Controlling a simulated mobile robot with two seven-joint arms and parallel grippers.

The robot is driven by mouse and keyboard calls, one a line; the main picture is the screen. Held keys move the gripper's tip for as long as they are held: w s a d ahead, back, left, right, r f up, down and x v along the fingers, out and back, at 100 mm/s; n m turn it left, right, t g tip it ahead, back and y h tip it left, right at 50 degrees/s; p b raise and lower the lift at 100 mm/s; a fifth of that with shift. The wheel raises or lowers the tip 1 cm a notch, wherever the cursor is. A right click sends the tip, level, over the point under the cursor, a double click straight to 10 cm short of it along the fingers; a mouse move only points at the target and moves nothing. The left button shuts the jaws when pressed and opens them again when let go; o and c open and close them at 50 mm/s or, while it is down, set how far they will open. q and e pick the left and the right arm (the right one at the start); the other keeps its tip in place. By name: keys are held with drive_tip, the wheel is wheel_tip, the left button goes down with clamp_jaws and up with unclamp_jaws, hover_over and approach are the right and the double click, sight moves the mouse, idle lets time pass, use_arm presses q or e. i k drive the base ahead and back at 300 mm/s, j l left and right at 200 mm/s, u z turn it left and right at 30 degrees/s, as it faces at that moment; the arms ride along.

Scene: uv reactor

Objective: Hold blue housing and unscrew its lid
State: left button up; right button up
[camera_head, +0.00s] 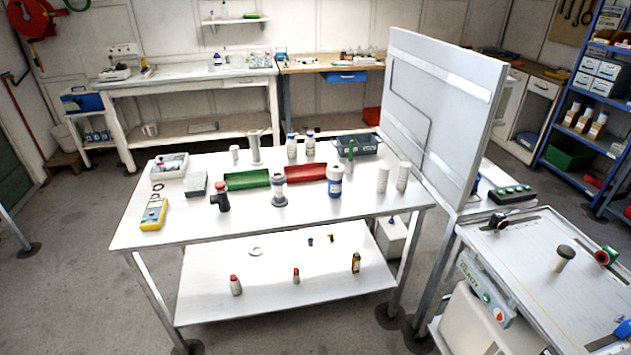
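A blue and white cylinder (335,183), the thing in view that best fits the blue housing, stands upright on the right half of the white table. Its pale top (336,169) looks like a lid and sits on it. It is too small here to tell threads or how tightly the lid sits. Neither of my grippers shows in this view, and nothing touches the cylinder.
The white table (180,228) also holds a red tray (305,172), a green tray (246,180), a grey-white stand (279,193), white cylinders (383,179) and a yellow meter (154,214). A tall white panel (440,110) rises at the right. The table's front strip is clear.

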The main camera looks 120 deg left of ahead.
sight(334, 187)
drive_tip(key=u, duration=4.1)
